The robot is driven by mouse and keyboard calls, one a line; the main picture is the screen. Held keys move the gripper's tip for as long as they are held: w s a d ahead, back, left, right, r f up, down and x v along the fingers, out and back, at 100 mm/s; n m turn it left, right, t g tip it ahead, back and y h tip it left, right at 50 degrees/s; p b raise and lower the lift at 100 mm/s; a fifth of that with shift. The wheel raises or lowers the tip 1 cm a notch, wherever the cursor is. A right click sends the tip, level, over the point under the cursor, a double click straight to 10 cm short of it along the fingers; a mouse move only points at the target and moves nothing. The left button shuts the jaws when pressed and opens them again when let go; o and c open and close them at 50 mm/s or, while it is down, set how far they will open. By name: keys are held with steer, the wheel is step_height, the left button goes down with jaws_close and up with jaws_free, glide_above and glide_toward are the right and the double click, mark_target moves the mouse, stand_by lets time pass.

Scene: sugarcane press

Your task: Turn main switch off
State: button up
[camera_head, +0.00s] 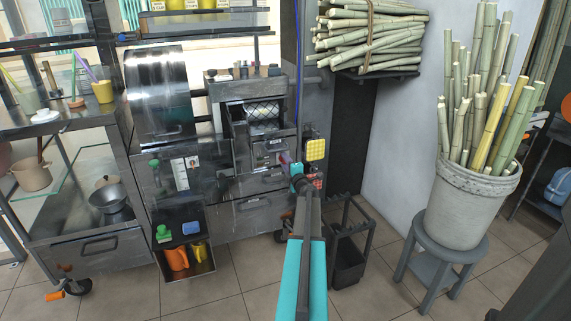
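My arm reaches in from the bottom centre, and my gripper (297,172) is at the right front of the metal sugarcane press (250,190). Its fingers are too small and partly hidden by my own arm to tell open from shut. A yellow square box with a grid face (315,149) is on the right side of the press, just above and right of my gripper. A small red part (318,182) shows just right of the gripper. A white panel with small marks (186,173) is on the press front at left. I cannot tell which part is the main switch, or its position.
A dark metal rack (352,245) stands on the floor right of my arm. A bucket of cane (468,200) stands on a grey stool (437,252) at right. A metal cart (75,235) is at left. Tiled floor is clear in front.

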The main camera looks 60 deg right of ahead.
steer(key=o, duration=0.5)
steer(key=shift+s, duration=0.1)
steer(key=shift+c, duration=0.2)
steer(key=shift+m+p, duration=0.3)
